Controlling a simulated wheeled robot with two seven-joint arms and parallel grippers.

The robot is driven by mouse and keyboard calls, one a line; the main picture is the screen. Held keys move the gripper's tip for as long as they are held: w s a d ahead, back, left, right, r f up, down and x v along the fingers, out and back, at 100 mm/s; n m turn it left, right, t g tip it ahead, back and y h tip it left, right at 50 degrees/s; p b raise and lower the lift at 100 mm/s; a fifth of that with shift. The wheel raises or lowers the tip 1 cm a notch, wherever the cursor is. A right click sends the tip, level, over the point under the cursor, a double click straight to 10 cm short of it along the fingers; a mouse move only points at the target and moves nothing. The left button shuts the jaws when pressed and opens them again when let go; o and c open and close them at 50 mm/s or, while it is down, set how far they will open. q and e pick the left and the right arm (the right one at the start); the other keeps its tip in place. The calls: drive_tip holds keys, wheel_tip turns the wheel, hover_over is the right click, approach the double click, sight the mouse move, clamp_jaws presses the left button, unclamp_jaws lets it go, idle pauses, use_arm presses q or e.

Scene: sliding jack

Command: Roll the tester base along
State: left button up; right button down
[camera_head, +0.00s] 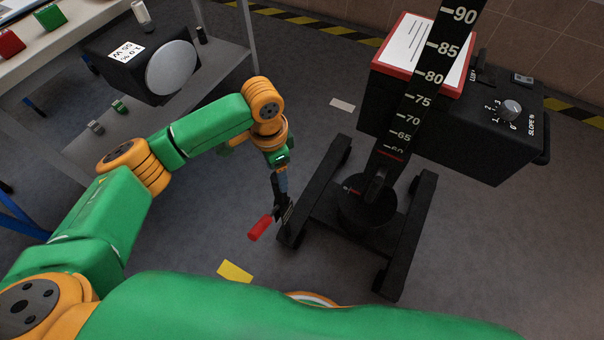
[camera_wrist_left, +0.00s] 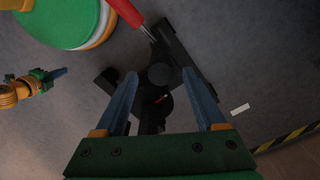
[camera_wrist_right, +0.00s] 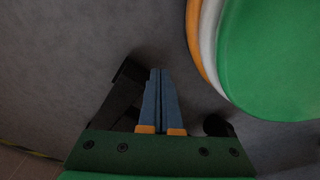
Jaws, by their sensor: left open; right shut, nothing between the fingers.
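The tester base (camera_head: 407,245) is a black wheeled frame on the floor, carrying an upright scale column (camera_head: 425,85) and a black box (camera_head: 480,125) with a dial. A red handle (camera_head: 260,228) sticks out near the base's near left end; in the left wrist view its red grip (camera_wrist_left: 128,12) shows at the top. My left gripper (camera_head: 283,212) points down beside the handle and the base's left rail. In its wrist view its fingers (camera_wrist_left: 163,98) are apart with nothing held. My right gripper (camera_wrist_right: 160,72) is shut and empty; the head view does not show it.
A table (camera_head: 85,38) with red and green blocks stands at the upper left, above a lower shelf (camera_head: 95,165). A yellow piece (camera_head: 235,271) and a pale piece (camera_head: 342,105) lie on the floor. A striped strip runs along the wall.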

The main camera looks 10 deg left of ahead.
use_arm(q)
drive_tip(key=shift+w, duration=0.1)
wheel_tip(320, 180, down, 5)
drive_tip(key=shift+f+b, duration=0.15)
drive_tip(key=shift+b, duration=1.05)
drive_tip(key=shift+f, duration=0.8)
drive_tip(key=shift+r, duration=0.1)
clamp_jaws()
use_arm(e)
drive_tip(key=shift+w+f, duration=1.05)
drive_tip(key=shift+f, duration=0.05)
